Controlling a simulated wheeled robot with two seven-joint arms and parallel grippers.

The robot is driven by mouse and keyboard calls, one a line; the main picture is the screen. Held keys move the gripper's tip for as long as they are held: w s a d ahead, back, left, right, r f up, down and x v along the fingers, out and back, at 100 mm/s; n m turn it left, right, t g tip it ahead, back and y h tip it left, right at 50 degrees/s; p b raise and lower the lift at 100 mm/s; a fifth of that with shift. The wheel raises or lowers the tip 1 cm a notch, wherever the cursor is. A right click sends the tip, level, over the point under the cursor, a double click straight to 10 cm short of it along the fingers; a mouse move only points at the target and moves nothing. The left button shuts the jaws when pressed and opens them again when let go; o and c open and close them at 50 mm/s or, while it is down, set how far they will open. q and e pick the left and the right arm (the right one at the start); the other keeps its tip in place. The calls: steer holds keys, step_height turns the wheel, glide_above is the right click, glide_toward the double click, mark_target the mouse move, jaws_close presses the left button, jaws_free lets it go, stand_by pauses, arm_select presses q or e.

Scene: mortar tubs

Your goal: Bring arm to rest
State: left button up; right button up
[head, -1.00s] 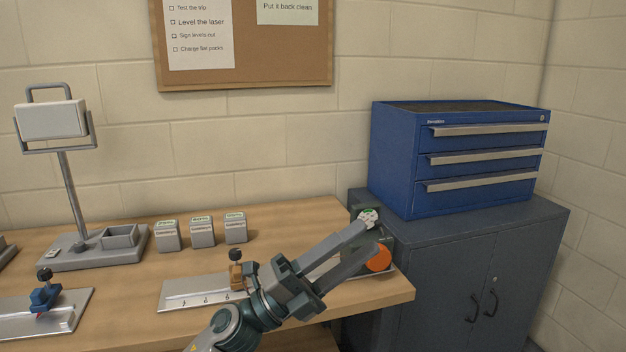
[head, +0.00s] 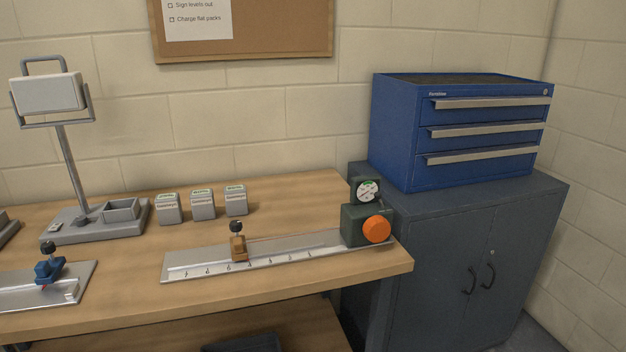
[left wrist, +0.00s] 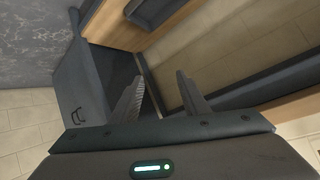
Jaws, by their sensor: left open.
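My left gripper (left wrist: 162,98) shows in the left wrist view with its two fingers spread and nothing between them. Beyond the fingers are the grey cabinet, dark gaps and pale floor or wall. Neither gripper shows in the head view. There, a dark green device with a dial (head: 368,190) and an orange knob (head: 377,229) stands at the right end of a metal rail (head: 285,252). A brown clamp with a black knob (head: 238,243) sits on the rail.
The wooden bench (head: 140,308) also bears several grey boxes, a lamp on a grey base (head: 95,231) and a second rail with a blue clamp (head: 49,267). A grey cabinet (head: 440,260) with a blue drawer chest (head: 395,140) stands at the right. A dark tub (head: 243,343) shows below the bench.

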arm_select(q)
steer(key=s+a+f+n+g, duration=0.15)
steer(key=s+f+g, duration=0.3)
steer(key=s, duration=0.65)
steer(key=s+a+f+n+g, duration=0.15)
steer(key=s+f+g, duration=0.35)
steer(key=s, duration=0.7)
steer(key=w+d+f+t+p, duration=0.1)
steer(key=f, duration=1.5)
steer(key=w+d+f+m+t+p, duration=0.1)
steer(key=d+f+t, duration=0.1)
steer(key=f, duration=1.3)
steer(key=shift+f+h+p, duration=0.35)
steer(key=shift+h, duration=0.05)
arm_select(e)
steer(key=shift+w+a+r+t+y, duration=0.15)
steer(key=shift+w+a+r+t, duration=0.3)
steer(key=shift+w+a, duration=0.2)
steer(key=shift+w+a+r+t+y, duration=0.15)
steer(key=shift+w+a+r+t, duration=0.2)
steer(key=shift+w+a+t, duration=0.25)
arm_select(q)
steer(key=shift+w+t, duration=0.1)
steer(key=shift+t, duration=0.15)
